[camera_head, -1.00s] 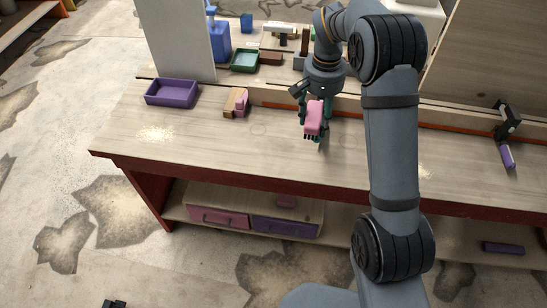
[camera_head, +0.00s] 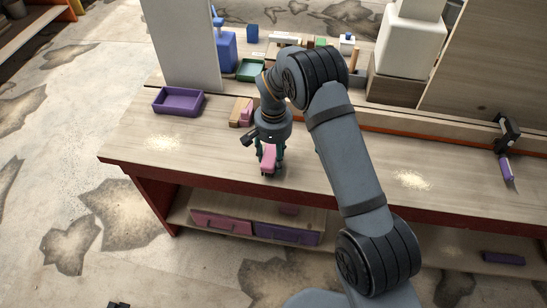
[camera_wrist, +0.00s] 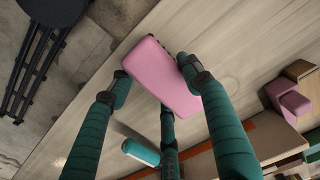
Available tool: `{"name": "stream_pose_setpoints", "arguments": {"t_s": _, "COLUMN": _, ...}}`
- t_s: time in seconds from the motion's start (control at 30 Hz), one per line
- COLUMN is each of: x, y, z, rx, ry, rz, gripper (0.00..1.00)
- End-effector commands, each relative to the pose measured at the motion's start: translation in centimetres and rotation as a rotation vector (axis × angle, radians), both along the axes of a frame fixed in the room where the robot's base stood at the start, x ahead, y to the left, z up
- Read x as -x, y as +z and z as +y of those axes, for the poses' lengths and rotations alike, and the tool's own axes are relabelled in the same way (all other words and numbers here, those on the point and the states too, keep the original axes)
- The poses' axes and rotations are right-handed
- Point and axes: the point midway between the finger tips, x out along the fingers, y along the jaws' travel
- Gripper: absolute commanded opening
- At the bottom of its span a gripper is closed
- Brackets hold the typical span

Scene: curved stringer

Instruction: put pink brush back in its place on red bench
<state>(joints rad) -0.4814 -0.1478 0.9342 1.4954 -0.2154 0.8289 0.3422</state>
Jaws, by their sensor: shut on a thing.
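The pink brush (camera_head: 268,158) is held in my gripper (camera_head: 268,152) just above the top of the red bench (camera_head: 170,150), near its front edge. In the wrist view the pink block of the brush (camera_wrist: 160,75) sits between my green fingers (camera_wrist: 155,85), which are closed against its sides. A teal piece (camera_wrist: 141,152) shows below it in the wrist view; I cannot tell whether it belongs to the brush. Whether the brush touches the bench top is not clear.
A purple tray (camera_head: 178,102) stands at the bench's left. A wooden block with a pink part (camera_head: 241,112) lies behind my gripper. A green tray (camera_head: 251,70) and a blue bottle (camera_head: 225,48) stand further back. A clamp with a purple handle (camera_head: 506,165) is at right.

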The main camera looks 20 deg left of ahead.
Motion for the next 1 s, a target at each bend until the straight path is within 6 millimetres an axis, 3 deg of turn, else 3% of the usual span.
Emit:
{"name": "stream_pose_setpoints", "arguments": {"t_s": 0.13, "x": 0.0, "y": -1.3, "z": 0.0, "rx": -0.001, "ry": -0.001, "rz": -0.001, "gripper": 0.24}}
{"name": "stream_pose_setpoints", "arguments": {"t_s": 0.57, "x": -0.1, "y": -2.1, "z": 0.0, "rx": -0.001, "ry": -0.001, "rz": -0.002, "gripper": 0.24}}
{"name": "stream_pose_setpoints", "arguments": {"t_s": 0.6, "x": -0.1, "y": -1.9, "z": 0.0, "rx": -0.001, "ry": -0.001, "rz": -0.001, "gripper": 0.51}}
{"name": "stream_pose_setpoints", "arguments": {"t_s": 0.87, "x": -0.1, "y": -1.9, "z": 0.0, "rx": -0.001, "ry": -0.001, "rz": -0.001, "gripper": 0.66}}
{"name": "stream_pose_setpoints", "arguments": {"t_s": 1.0, "x": -0.1, "y": -1.9, "z": 0.0, "rx": -0.001, "ry": -0.001, "rz": -0.001, "gripper": 0.67}}
